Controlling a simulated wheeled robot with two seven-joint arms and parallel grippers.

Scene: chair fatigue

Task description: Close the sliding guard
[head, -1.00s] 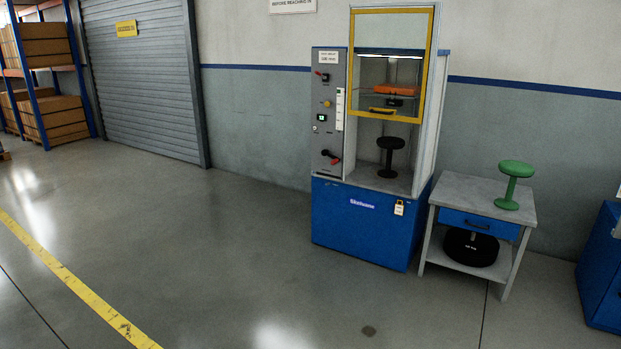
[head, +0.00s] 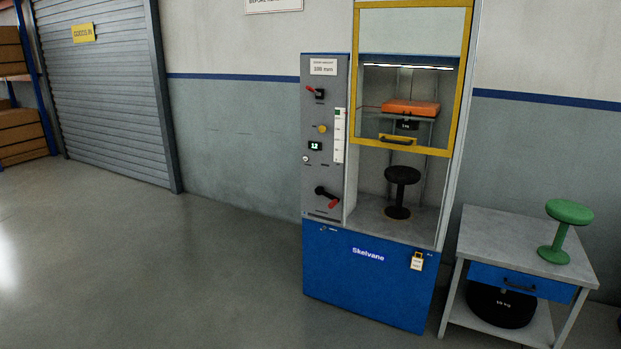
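The sliding guard (head: 461,78) is a yellow-framed clear panel on the front of the test machine (head: 366,276). It is raised, and its bottom bar with a yellow handle (head: 397,141) sits about halfway up the chamber. The lower part of the chamber opening is uncovered. A black stool (head: 401,176) stands upright on the chamber floor below the guard. An orange block (head: 410,107) with a dark weight under it shows behind the guard. Neither of my grippers is in view.
A grey control panel (head: 325,180) with red-handled levers is left of the chamber. A grey table (head: 497,236) with a green stool (head: 568,213) on it and a black weight (head: 500,305) on its lower shelf stands at right. Floor at left is clear.

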